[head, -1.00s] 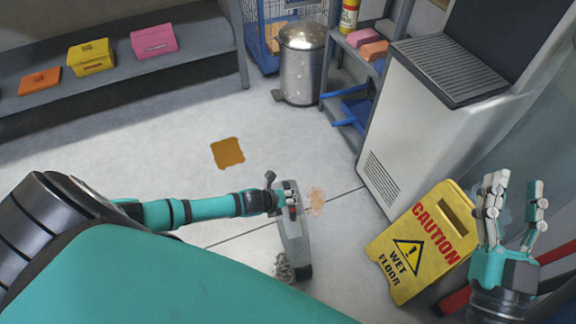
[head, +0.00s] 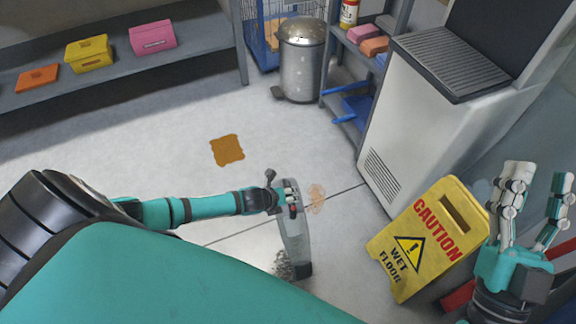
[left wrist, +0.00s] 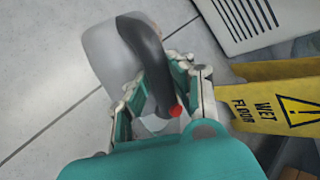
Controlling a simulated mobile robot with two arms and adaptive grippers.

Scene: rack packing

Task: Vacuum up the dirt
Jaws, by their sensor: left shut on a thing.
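A grey handheld vacuum (head: 294,240) with a dark lower end is held just above or on the floor; I cannot tell which. My left gripper (head: 289,196) is shut on its handle. In the left wrist view, the fingers (left wrist: 160,98) close around the dark handle (left wrist: 143,45), beside a red button. A speckled grey dirt pile (head: 283,265) lies on the floor at the left of the vacuum's lower end, partly hidden by it. A pale orange stain (head: 317,196) lies just right of my left gripper. A brown patch (head: 227,150) lies farther back. My right gripper (head: 536,208) is open and empty.
A yellow wet-floor sign (head: 425,240) stands on the right, near my right gripper. A white machine (head: 395,150) is behind it. A metal trash can (head: 302,70) and a shelf with boxes (head: 200,65) stand at the back. The floor at mid-left is clear.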

